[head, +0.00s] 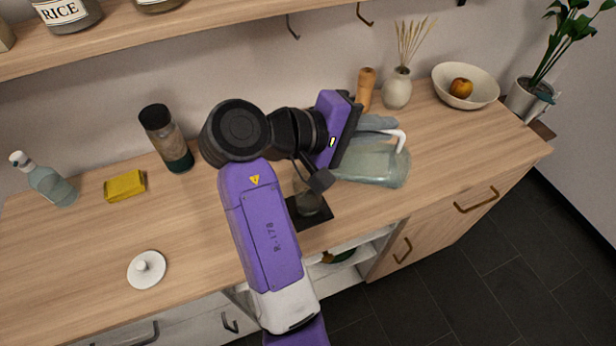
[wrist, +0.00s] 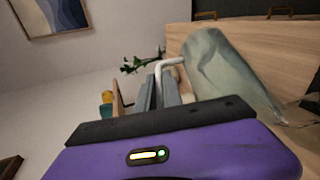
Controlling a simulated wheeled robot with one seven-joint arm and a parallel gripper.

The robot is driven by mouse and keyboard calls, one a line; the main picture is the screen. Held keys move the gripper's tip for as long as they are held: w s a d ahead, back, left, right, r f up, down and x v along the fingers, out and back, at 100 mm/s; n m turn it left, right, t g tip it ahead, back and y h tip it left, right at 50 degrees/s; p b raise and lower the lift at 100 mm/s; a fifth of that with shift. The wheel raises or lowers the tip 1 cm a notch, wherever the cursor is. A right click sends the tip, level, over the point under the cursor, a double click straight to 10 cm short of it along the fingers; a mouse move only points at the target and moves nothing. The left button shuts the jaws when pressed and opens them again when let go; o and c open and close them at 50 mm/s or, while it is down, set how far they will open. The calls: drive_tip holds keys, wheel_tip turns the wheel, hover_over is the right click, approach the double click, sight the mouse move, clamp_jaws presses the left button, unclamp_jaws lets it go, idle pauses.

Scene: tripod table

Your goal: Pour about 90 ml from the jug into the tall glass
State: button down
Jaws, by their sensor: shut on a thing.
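My gripper (head: 376,130) is shut on the white handle of the jug (head: 388,170), a clear greenish vessel. The jug looks strongly tilted, lying sideways with its left end towards the tall glass (head: 308,204). The glass stands on a dark mat (head: 322,212) and is partly hidden by my arm and wrist. In the wrist view, the grey fingers (wrist: 160,95) hold the handle (wrist: 169,64), and the jug body (wrist: 225,75) is to their right. The glass does not show clearly there. I cannot tell the liquid level or whether liquid flows.
A white lid (head: 147,270), yellow sponge (head: 125,186), dark-topped jar (head: 167,140) and spray bottle (head: 45,182) are on the left. A pepper mill (head: 366,90), vase (head: 397,88) and fruit bowl (head: 466,85) stand behind the jug. The front-left counter is mostly clear.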

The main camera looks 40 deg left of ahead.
sight(394, 151)
drive_tip(key=shift+s+a+r, duration=0.3)
drive_tip(key=shift+s+a, duration=0.1)
idle(0.7)
drive_tip(key=shift+w+d+f+g, duration=0.2)
drive_tip(key=shift+w+d, duration=0.25)
drive_tip(key=shift+w+d+f+g, duration=0.2)
drive_tip(key=shift+w+d, duration=0.2)
drive_tip(key=shift+w+d+f+m+g+y+p, duration=0.35)
drive_tip(key=shift+f+g+y+p, duration=0.15)
drive_tip(key=shift+p, duration=0.65)
drive_tip(key=shift+w+d+f+g, duration=0.15)
drive_tip(key=shift+f+g, duration=0.15)
drive_tip(key=shift+f, duration=0.3)
drive_tip(key=shift+w+d+f+y+p, duration=0.2)
drive_tip(key=shift+w+f+y+p, duration=0.15)
drive_tip(key=shift+p, duration=0.25)
drive_tip(key=shift+f+m+g, duration=0.25)
drive_tip(key=shift+f+g, duration=0.1)
drive_tip(key=shift+g, duration=0.05)
drive_tip(key=shift+d+y, duration=0.1)
drive_tip(key=shift+y, duration=0.15)
